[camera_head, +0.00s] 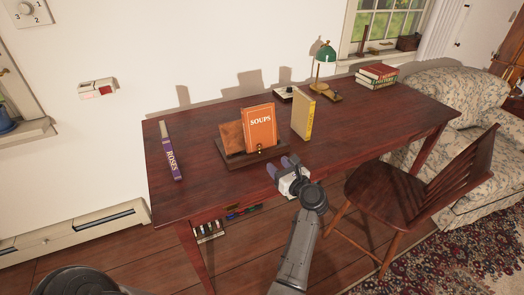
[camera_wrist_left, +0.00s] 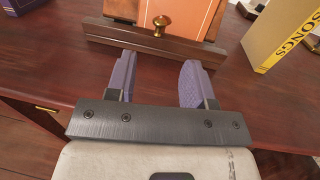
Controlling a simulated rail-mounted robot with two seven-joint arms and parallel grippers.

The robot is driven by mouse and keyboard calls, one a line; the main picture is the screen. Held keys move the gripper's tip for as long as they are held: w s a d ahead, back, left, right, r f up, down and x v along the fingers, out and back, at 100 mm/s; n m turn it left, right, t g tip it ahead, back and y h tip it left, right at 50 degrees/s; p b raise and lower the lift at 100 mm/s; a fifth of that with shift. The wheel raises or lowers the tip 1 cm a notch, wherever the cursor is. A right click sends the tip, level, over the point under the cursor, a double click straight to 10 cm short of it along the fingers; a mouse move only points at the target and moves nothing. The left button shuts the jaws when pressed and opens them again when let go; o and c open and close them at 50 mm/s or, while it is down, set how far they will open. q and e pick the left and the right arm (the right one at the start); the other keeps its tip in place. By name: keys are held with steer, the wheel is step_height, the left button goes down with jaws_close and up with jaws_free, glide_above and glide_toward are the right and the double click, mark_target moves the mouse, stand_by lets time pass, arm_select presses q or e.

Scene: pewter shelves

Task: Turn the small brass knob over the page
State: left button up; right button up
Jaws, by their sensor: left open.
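The small brass knob (camera_head: 260,150) is at the lower front of the orange "SOUPS" book (camera_head: 260,127), by the front ledge of a dark wooden bookstand (camera_head: 236,161). In the left wrist view the knob (camera_wrist_left: 159,23) shows at the top middle, in front of the orange page (camera_wrist_left: 188,14). My left gripper (camera_head: 284,164) is open and empty at the table's front edge, right of and nearer than the stand. In the left wrist view its two purple fingers (camera_wrist_left: 160,65) point toward the stand, with the knob beyond the gap between them. My right gripper is not in view.
On the desk (camera_head: 345,133), a yellow "SONGS" book (camera_head: 302,114) stands right of the stand and a purple "ROSES" book (camera_head: 171,152) lies left. A green lamp (camera_head: 325,55) is behind. A wooden chair (camera_head: 415,195) stands at the right front. The desk's left part is mostly clear.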

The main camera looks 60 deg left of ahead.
mark_target(261, 149)
arm_select(q)
steer(key=a+b, duration=0.1)
steer(key=a, duration=0.7)
steer(key=shift+s+a, duration=0.1)
steer(key=shift+a, duration=0.9)
